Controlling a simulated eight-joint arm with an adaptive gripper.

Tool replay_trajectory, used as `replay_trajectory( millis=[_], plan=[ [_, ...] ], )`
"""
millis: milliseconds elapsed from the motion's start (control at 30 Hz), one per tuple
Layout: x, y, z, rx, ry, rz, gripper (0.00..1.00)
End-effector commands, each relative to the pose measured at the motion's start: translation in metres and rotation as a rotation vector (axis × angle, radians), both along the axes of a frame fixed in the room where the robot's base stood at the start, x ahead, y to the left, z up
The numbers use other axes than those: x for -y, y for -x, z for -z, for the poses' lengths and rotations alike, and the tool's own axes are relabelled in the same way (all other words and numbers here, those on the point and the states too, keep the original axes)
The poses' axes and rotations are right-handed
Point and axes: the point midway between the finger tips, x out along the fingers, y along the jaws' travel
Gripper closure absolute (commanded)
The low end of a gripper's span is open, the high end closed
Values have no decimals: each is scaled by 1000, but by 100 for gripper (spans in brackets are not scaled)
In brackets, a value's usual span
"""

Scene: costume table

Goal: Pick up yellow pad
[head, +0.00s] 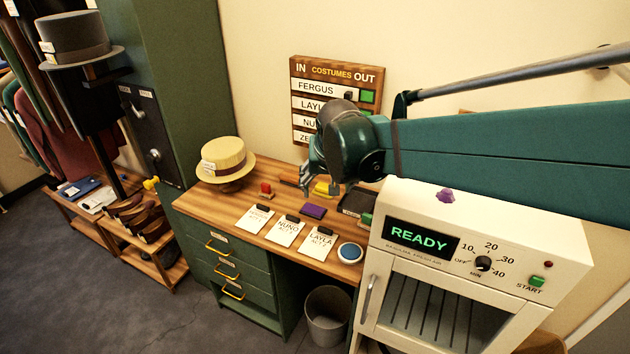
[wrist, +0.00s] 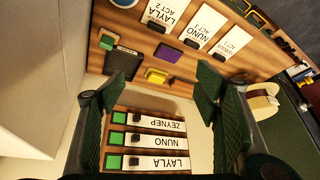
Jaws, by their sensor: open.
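The yellow pad (head: 321,189) lies on the wooden desk (head: 272,184) near its back edge, partly behind my gripper (head: 322,181) in the head view. In the wrist view the yellow pad (wrist: 156,76) shows between my gripper's two spread fingers (wrist: 166,74), beyond their tips. My gripper is open and empty. It hangs above the back of the desk, in front of the costume board. The gap between fingertips and pad is hard to judge.
A purple pad (wrist: 168,54) lies close to the yellow pad. A dark tray (wrist: 123,63) sits beside it. White cards (head: 287,233), a red item (head: 266,189) and a straw hat (head: 226,158) are on the desk. The costume board (wrist: 146,140) and white oven (head: 470,270) stand near.

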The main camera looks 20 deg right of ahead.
Motion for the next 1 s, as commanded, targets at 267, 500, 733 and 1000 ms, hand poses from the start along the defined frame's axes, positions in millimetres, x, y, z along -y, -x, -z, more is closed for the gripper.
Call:
replay_trajectory(
  millis=[267,500,733,1000],
  plan=[
    [11,-47,8,-20,-7,68,38],
    [21,-85,22,-37,-11,127,38],
    [30,-120,39,-53,-14,186,38],
    [41,-160,65,-68,-17,255,38]
  ],
)
